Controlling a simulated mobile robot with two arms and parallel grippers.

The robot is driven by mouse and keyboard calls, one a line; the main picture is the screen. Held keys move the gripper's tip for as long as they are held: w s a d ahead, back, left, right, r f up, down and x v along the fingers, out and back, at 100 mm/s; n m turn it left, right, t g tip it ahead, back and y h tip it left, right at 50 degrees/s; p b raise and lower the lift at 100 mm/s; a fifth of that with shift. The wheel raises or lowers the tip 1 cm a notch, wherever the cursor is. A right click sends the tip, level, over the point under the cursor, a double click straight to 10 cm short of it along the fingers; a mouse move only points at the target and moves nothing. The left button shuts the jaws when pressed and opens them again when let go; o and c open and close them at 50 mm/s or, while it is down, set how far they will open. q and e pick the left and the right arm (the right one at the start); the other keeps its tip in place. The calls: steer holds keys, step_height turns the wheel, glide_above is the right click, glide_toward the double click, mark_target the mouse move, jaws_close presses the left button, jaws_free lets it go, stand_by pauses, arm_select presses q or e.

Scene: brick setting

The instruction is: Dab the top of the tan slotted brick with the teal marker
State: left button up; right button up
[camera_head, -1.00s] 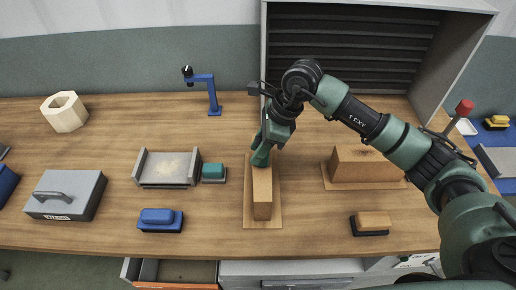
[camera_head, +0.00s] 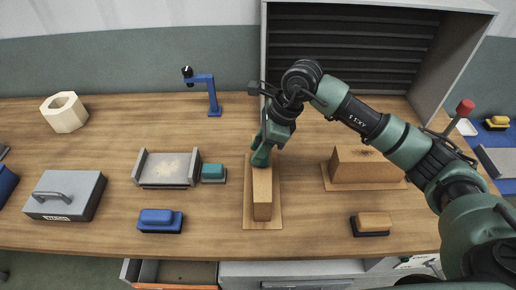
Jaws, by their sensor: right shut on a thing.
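A long tan brick (camera_head: 262,200) lies on a thin wooden board (camera_head: 248,218) in the middle of the bench. A second tan brick (camera_head: 364,168) with dark marks on its top lies on a board to the right. I cannot make out slots on either. My right gripper (camera_head: 263,150) points down at the far end of the middle brick and hides that end. It is shut on a teal-green thing, likely the teal marker, mostly hidden by the fingers. I cannot tell whether its tip touches the brick. My left gripper is not in view.
Left of the middle brick are a teal block (camera_head: 213,172), a grey tray (camera_head: 167,183) and a blue block (camera_head: 160,218). A grey handled box (camera_head: 66,194), hexagonal ring (camera_head: 65,112) and blue stand (camera_head: 213,98) are farther off. A tan-topped block (camera_head: 374,222) sits front right.

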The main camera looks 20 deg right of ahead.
steer(key=shift+r+p, duration=1.55)
steer(key=shift+r, duration=1.95)
